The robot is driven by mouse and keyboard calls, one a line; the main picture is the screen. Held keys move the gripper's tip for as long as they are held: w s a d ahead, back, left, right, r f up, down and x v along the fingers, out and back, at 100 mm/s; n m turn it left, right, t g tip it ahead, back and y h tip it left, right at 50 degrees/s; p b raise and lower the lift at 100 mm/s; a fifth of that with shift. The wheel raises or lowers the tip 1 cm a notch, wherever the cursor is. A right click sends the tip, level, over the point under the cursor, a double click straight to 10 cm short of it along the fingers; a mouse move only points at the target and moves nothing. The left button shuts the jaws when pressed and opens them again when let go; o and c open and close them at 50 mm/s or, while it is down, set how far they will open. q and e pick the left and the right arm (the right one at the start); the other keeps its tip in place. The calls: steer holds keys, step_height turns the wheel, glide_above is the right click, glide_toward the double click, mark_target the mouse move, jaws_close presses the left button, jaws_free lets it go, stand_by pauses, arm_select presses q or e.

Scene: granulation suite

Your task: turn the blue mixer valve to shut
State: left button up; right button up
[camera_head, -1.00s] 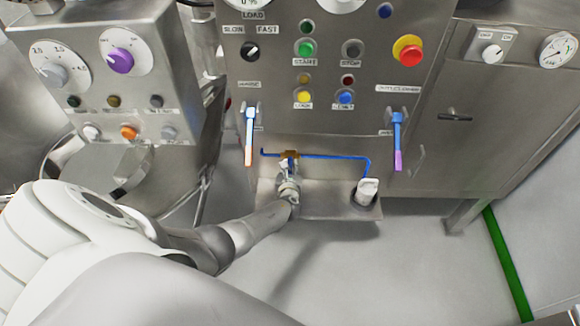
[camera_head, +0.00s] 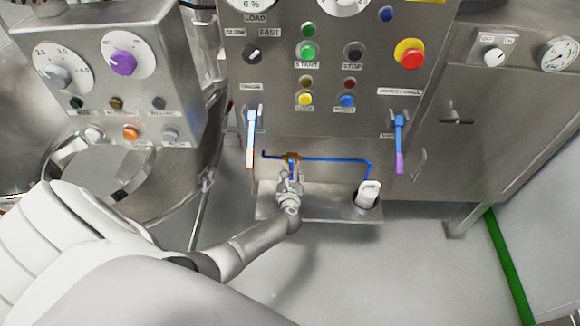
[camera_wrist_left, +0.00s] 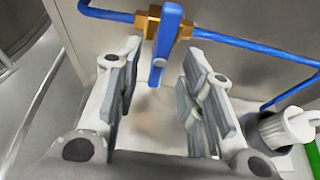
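The blue mixer valve is a brass body (camera_head: 291,156) with a blue lever, set in a thin blue pipe on the lower front of the steel cabinet. In the left wrist view, the blue lever (camera_wrist_left: 166,42) hangs down from the brass body (camera_wrist_left: 147,23). My left gripper (camera_head: 290,178) is just below the valve. In the wrist view, its two fingers (camera_wrist_left: 157,95) stand wide apart, with the lever's lower end above and between them. Neither finger appears to touch the lever, and nothing is held. My right gripper does not show.
A steel shelf (camera_head: 325,211) below the pipe holds a white-topped container (camera_head: 367,195) to the right. Two other blue-topped handles hang nearby, one orange-edged (camera_head: 250,140) at left and one purple-ended (camera_head: 399,145) at right. Buttons and an emergency stop (camera_head: 411,54) are above.

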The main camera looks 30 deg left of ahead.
arm_select(q)
steer(key=v, duration=0.8)
steer(key=shift+s, duration=0.1)
stand_by(0.3)
steer(key=s+d+f+n+g+h, duration=0.25)
steer(key=s+f+n, duration=0.25)
steer(key=s+f, duration=0.4)
steer(key=s+d+f+n+g+h, duration=0.1)
steer(key=s+f+n+g+h, duration=0.15)
steer(key=s+f+n, duration=0.5)
steer(key=s+d+f+n+g, duration=0.1)
steer(key=s+f+n, duration=0.4)
steer(key=s, duration=0.4)
steer(key=s+d+f+n+g+h, duration=0.1)
steer(key=s+f+n, duration=0.3)
steer(key=s, duration=0.4)
steer(key=s+d+f+n+g+h, duration=0.1)
steer(key=s+d+f+n+g, duration=0.1)
steer(key=s+f+n, duration=0.3)
steer(key=s+n+g, duration=0.1)
steer(key=s, duration=0.3)
steer(key=shift+s+d+f, duration=0.3)
steer(key=shift+s+d, duration=0.05)
steer(key=shift+d, duration=0.05)
